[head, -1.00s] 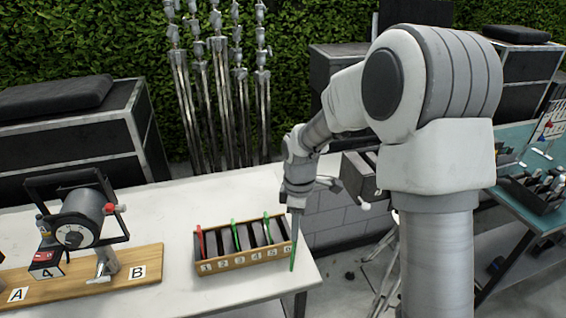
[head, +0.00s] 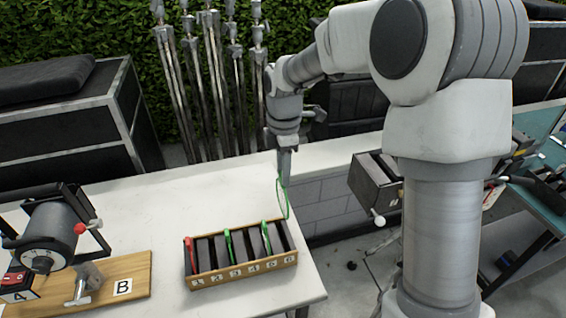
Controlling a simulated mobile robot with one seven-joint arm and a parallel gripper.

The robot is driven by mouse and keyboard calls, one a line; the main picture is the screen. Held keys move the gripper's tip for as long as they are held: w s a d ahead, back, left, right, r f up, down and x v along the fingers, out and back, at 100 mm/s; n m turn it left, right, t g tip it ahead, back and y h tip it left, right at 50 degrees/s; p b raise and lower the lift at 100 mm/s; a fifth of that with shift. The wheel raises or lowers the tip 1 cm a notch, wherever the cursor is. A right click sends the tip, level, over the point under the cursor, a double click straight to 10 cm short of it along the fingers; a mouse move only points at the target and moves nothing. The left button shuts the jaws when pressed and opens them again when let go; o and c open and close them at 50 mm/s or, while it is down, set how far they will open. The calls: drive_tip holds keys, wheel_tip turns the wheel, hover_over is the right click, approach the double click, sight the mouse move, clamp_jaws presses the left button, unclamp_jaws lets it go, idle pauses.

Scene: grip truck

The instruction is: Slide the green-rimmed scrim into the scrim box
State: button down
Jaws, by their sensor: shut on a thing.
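The green-rimmed scrim (head: 287,207) is a thin round hoop hanging below my gripper (head: 284,174). My gripper is shut on its upper edge and points down. The scrim is seen nearly edge-on, slightly turned and tilted. In the picture, its lower edge is just above the right rear end of the scrim box; I cannot tell the exact gap. The scrim box (head: 243,270) is a wooden rack with several numbered slots and dark dividers. A red-rimmed scrim (head: 189,256) stands in the leftmost slot. Two other green-rimmed scrims (head: 228,244) (head: 266,236) stand in middle and right slots.
The white table (head: 150,215) is clear behind the box. A wooden board (head: 128,270) marked B, with a lamp-like fixture (head: 50,232), is at left. Metal stands (head: 215,90) rise behind the table. A dark case (head: 375,182) hangs right of the table's edge.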

drive_tip(key=b, duration=0.4)
hover_over(283, 209)
drive_tip(key=w, duration=0.2)
drive_tip(key=shift+s+d+f, duration=0.1)
drive_tip(key=shift+f, duration=1)
drive_tip(key=shift+s+f, duration=0.1)
drive_tip(key=shift+f, duration=1.8)
drive_tip(key=shift+f+b, duration=0.55)
drive_tip(key=shift+f, duration=0.25)
drive_tip(key=shift+f+b, duration=1)
drive_tip(key=shift+f, duration=0.65)
drive_tip(key=shift+f+b, duration=0.95)
drive_tip(key=shift+f, duration=0.65)
